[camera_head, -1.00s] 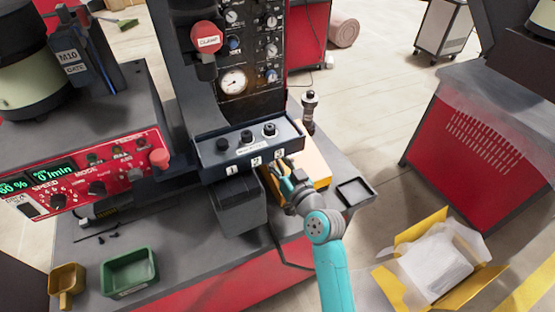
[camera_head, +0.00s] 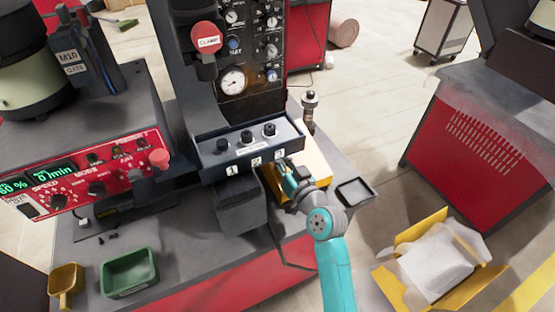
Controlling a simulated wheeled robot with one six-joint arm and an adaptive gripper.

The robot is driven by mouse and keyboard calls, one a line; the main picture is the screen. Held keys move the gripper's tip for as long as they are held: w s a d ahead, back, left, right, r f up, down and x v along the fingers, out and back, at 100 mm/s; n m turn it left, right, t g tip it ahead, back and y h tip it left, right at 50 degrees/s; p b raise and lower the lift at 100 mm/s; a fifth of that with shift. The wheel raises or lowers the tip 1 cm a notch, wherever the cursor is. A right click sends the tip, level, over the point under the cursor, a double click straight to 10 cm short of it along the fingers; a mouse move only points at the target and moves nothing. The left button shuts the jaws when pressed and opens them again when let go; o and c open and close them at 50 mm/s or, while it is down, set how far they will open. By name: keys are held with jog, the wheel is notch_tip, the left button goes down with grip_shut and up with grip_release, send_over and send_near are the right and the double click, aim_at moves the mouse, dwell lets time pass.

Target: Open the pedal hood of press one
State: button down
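The press (camera_head: 178,80) stands in the middle, with a dark button panel (camera_head: 245,150) numbered 1, 2 and 3 at its front. Below the panel is a grey box-like cover (camera_head: 240,207), and a dark cable runs down beside it. I cannot tell for sure whether this cover is the pedal hood. My gripper (camera_head: 280,172) is just right of the cover, below the panel's right end and in front of a yellow block (camera_head: 312,164). Its fingertips are small and partly hidden, so I cannot tell whether they are open or touch anything.
A black tray (camera_head: 355,192) is right of my gripper. A green bin (camera_head: 130,273) and a yellow scoop (camera_head: 66,282) are at the bench's front left. A red clamp knob (camera_head: 206,36) juts above the panel. An open yellow carton (camera_head: 408,285) stands at lower right.

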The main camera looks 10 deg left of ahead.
jog(key=w+d+r+m, duration=0.1)
jog(key=d, duration=0.1)
jog(key=w+d+r+m, duration=0.1)
jog(key=r+m, duration=0.1)
jog(key=w+d+r+m, duration=0.1)
jog(key=d, duration=0.1)
jog(key=shift+w+d+r+m, duration=0.3)
jog(key=shift+w+r+m, duration=0.05)
jog(key=shift+w+m, duration=0.05)
jog(key=w+d+f+m, duration=0.1)
jog(key=w+d+m, duration=0.4)
jog(key=d, duration=0.3)
jog(key=w+d+f+m+t, duration=0.1)
jog(key=w+d+f+m, duration=0.1)
jog(key=w+d+m, duration=0.4)
jog(key=shift+d+f+m, duration=0.2)
jog(key=shift+d+m, duration=1)
jog(key=shift+m, duration=0.1)
jog(key=c, duration=1.2)
grip_release()
jog(key=v, duration=1.2)
